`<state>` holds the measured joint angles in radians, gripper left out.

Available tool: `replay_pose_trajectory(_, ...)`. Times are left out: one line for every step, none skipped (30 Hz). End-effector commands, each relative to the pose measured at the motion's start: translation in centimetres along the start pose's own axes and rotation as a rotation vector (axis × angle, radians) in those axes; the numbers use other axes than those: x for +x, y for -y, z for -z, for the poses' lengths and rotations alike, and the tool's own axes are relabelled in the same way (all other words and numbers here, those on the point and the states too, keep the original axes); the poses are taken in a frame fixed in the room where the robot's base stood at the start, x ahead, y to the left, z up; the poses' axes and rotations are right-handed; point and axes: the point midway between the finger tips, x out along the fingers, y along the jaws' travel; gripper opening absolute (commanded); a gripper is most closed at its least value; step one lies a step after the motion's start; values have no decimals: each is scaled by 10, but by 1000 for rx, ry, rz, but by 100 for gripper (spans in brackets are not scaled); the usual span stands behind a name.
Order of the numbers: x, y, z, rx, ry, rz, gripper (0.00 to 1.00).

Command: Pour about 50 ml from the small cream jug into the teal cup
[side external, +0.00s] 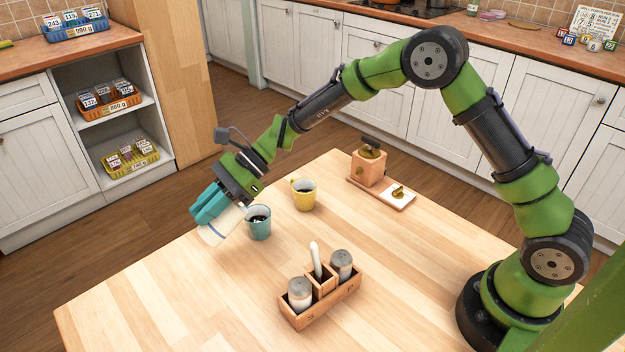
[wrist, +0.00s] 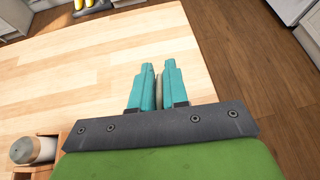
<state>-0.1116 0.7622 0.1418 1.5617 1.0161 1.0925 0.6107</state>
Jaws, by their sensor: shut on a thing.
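The small cream jug (side external: 222,226) is pale with a thin blue band and is held tilted just left of the teal cup. The teal cup (side external: 259,226) stands upright on the table with dark contents inside. My gripper (side external: 207,208) is shut on the jug, and its teal fingers cover part of it. In the wrist view my gripper (wrist: 158,72) has a thin greyish strip between its fingers; the jug's body and the teal cup do not show there. I cannot see any stream between jug and cup.
A yellow cup (side external: 304,195) stands behind the teal cup. A wooden caddy (side external: 322,305) with shakers is in front. A wooden grinder (side external: 369,168) and a small white board (side external: 391,195) are at the back. The front left of the table (side external: 150,300) is clear.

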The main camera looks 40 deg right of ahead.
Motion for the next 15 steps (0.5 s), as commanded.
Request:
replay_pose_trajectory(-1,0,-1,2,9,1,0)
replay_pose_trajectory(-1,0,-1,2,13,2,0)
replay_pose_trajectory(-2,0,-2,2,19,2,0)
replay_pose_trajectory(-2,0,-2,2,23,2,0)
replay_pose_trajectory(-3,0,-2,2,27,3,0)
replay_pose_trajectory(-3,0,-2,3,32,3,0)
replay_pose_trajectory(-4,1,-2,4,36,3,0)
replay_pose_trajectory(-4,0,-2,4,39,3,0)
replay_pose_trajectory(-4,1,-2,4,45,4,0)
replay_pose_trajectory(-5,1,-2,4,49,4,0)
replay_pose_trajectory(-5,1,-2,5,54,4,0)
replay_pose_trajectory(-6,1,-2,5,61,5,0)
replay_pose_trajectory(-6,0,-3,6,66,5,0)
replay_pose_trajectory(-7,1,-3,7,71,5,0)
replay_pose_trajectory(-7,0,-3,7,77,5,0)
